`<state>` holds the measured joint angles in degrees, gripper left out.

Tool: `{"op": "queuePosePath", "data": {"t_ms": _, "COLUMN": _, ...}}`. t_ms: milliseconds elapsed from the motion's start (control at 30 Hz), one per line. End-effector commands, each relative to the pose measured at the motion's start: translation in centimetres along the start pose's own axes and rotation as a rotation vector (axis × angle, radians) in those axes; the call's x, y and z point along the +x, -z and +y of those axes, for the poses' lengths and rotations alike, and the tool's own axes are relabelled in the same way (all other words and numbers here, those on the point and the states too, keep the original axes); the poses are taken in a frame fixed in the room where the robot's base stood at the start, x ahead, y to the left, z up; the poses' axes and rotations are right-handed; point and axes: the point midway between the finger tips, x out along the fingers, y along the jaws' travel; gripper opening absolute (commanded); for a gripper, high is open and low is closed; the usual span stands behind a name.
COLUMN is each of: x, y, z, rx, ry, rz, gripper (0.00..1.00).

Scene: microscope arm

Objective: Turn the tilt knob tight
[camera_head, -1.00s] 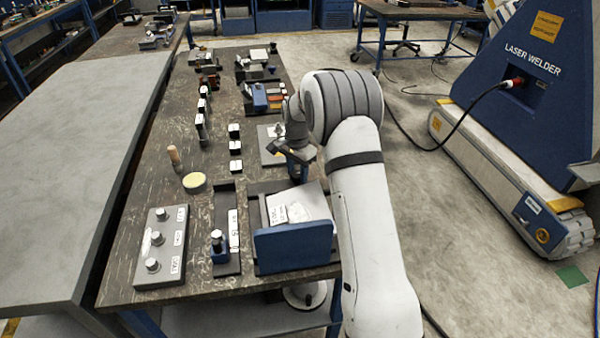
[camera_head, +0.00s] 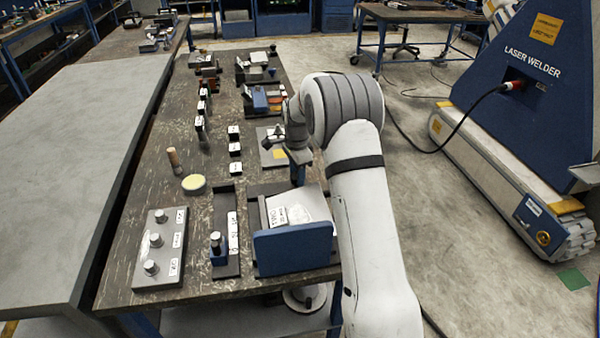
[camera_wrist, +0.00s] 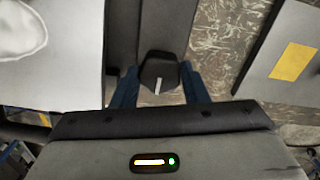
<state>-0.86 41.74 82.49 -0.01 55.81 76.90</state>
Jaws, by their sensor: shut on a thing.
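A dark faceted knob (camera_wrist: 160,72) with a white pointer line sits between my two blue fingers in the wrist view. My gripper (camera_wrist: 160,86) is shut on it, one finger on each side. The white line points down towards the gripper body, leaning slightly left. Behind the knob runs a dark grey bar (camera_wrist: 165,25). In the camera_head view my gripper (camera_head: 298,178) points down just behind the blue-fronted stand (camera_head: 292,248). The knob is hidden there by my gripper and arm, so how tight it is cannot be seen.
A pale plate with a yellow label (camera_head: 273,146) lies close behind my gripper. A grey board with several round knobs (camera_head: 160,247) and a blue clamp (camera_head: 217,247) stand on the bench's left front. Small black blocks (camera_head: 235,149) stand left of my gripper.

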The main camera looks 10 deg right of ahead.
Motion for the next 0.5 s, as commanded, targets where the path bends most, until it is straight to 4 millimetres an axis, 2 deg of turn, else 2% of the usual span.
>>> {"op": "queuePosePath", "data": {"t_ms": 167, "x": -0.19, "y": 0.04, "z": -0.12, "rx": -0.001, "ry": 0.005, "rz": 0.001, "gripper": 0.17}}
{"op": "queuePosePath", "data": {"t_ms": 200, "x": -0.19, "y": 0.04, "z": -0.12, "rx": -0.001, "ry": 0.005, "rz": 0.001, "gripper": 0.42}}
{"op": "queuePosePath", "data": {"t_ms": 433, "x": -0.1, "y": 0.02, "z": -0.06, "rx": -0.001, "ry": 0.002, "rz": 0.001, "gripper": 0.61}}
{"op": "queuePosePath", "data": {"t_ms": 500, "x": -0.08, "y": 0.01, "z": -0.05, "rx": -0.001, "ry": 0.002, "rz": 0.0, "gripper": 0.62}}
